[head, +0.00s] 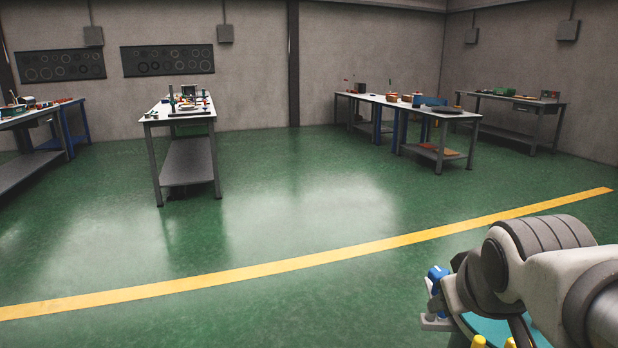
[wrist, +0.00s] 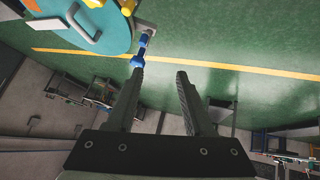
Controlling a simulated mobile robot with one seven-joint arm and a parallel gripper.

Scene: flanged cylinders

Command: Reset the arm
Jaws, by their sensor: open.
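My gripper (wrist: 160,73) shows in the wrist view with its two dark fingers apart and nothing between them. My bent arm (head: 545,262) fills the lower right of the head view; its fingers cannot be made out there. A blue flanged cylinder (wrist: 141,49) appears just beyond the left fingertip in the wrist view; I cannot tell whether they touch. In the head view a blue piece (head: 436,274) shows left of my arm, above a light grey bracket (head: 436,322). A yellow piece (wrist: 127,7) lies at the wrist view's top edge.
A round teal surface (wrist: 75,38) with a grey handle (wrist: 80,22) is beside the blue cylinder. Green floor with a yellow line (head: 290,265) lies open ahead. A cluttered workbench (head: 181,118) stands back left; more benches (head: 440,114) stand back right.

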